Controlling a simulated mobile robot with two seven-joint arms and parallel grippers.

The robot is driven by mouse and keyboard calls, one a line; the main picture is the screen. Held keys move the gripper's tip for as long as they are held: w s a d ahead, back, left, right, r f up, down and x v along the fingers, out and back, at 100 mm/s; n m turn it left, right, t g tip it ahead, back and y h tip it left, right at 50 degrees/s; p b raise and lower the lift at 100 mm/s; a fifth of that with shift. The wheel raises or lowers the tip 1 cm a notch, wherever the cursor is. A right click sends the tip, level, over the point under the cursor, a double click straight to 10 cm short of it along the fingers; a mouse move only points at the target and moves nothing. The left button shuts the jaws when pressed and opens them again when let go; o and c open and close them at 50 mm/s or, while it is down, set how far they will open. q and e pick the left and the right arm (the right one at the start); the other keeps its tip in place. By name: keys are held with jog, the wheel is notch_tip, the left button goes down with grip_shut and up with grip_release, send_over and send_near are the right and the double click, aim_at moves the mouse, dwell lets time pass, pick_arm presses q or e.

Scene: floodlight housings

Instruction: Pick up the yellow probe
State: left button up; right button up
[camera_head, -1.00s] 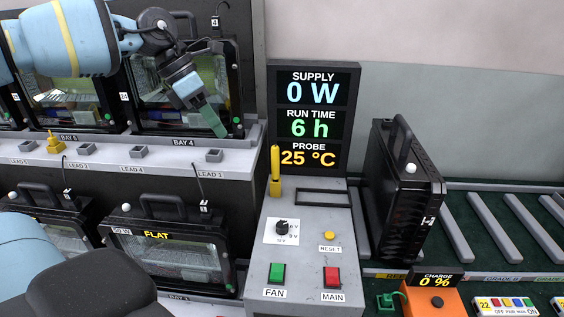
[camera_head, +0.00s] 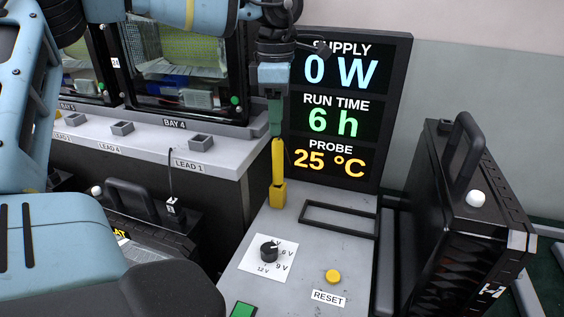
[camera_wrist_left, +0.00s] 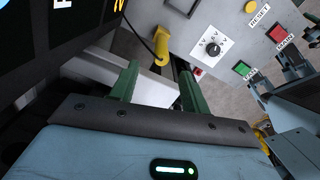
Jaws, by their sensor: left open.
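The yellow probe (camera_head: 278,165) stands upright in a yellow holder at the back left of the grey control panel, in front of the display board. My left gripper (camera_head: 275,122) points down right over the probe's top in the head view. In the left wrist view the green fingers of my left gripper (camera_wrist_left: 157,88) are apart, and the probe (camera_wrist_left: 161,48) shows beyond their tips, roughly between them. The gap between fingers and probe is hard to judge in the head view. My right gripper is not clearly seen.
The display board (camera_head: 350,105) stands close behind the probe. The panel has a knob (camera_head: 269,248), a yellow reset button (camera_head: 333,276) and an empty rectangular frame (camera_head: 340,217). A black housing (camera_head: 470,210) stands at right. The bay shelf (camera_head: 205,160) is at left.

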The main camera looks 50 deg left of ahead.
aim_at(278, 140)
pick_arm(q)
jog(key=shift+w+f, duration=0.1)
jog(key=shift+f, duration=1.15)
jog(key=shift+d+f, duration=0.1)
jog(key=shift+f, duration=2.45)
jog(key=shift+c, duration=0.5)
grip_shut()
